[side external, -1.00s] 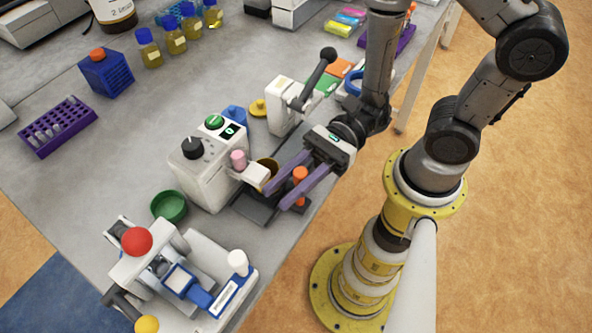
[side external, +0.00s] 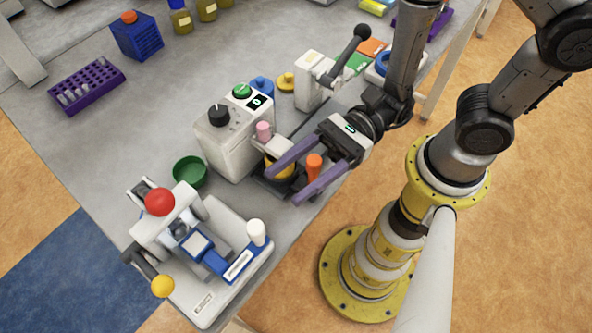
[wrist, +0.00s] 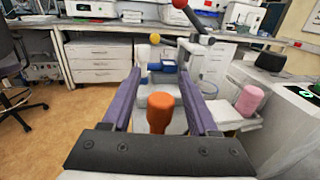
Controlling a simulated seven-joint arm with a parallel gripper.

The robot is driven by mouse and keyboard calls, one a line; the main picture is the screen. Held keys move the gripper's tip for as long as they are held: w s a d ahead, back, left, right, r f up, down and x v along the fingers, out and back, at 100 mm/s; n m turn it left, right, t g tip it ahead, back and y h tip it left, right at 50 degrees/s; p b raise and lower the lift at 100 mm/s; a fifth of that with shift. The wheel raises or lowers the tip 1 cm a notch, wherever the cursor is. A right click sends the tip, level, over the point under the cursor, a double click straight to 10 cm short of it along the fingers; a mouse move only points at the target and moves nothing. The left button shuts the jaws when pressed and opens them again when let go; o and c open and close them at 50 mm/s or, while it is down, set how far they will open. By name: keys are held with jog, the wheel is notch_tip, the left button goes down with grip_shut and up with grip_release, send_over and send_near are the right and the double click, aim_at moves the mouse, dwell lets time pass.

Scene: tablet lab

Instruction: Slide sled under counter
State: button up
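The counter (side external: 228,145) is a white box with a black knob, a green button and a pink cylinder (side external: 264,131) on its spout. The dark sled (side external: 263,187) lies low in front of it, carrying a yellow cup (side external: 280,169) and an upright orange handle (side external: 314,166). The cup is close below the spout; the finger partly hides it, so exact alignment is unclear. My gripper (side external: 283,191) is open, its purple fingers straddling the handle. In the wrist view the handle (wrist: 160,112) stands between the fingers (wrist: 160,88) with gaps at both sides. Contact with the palm cannot be told.
A white-and-blue device (side external: 207,245) with a red ball stands beyond the fingertips. A green bowl (side external: 190,171) sits beside the counter. The bench edge runs close by the sled.

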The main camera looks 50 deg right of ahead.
aim_at(319, 158)
jog(key=shift+s+d, duration=0.15)
jog(key=shift+d, duration=0.9)
jog(key=shift+s+d, duration=0.15)
jog(key=shift+d, duration=0.85)
jog(key=s+d, duration=0.2)
jog(key=d, duration=0.7)
jog(key=shift+d, duration=0.2)
jog(key=shift+s, duration=0.1)
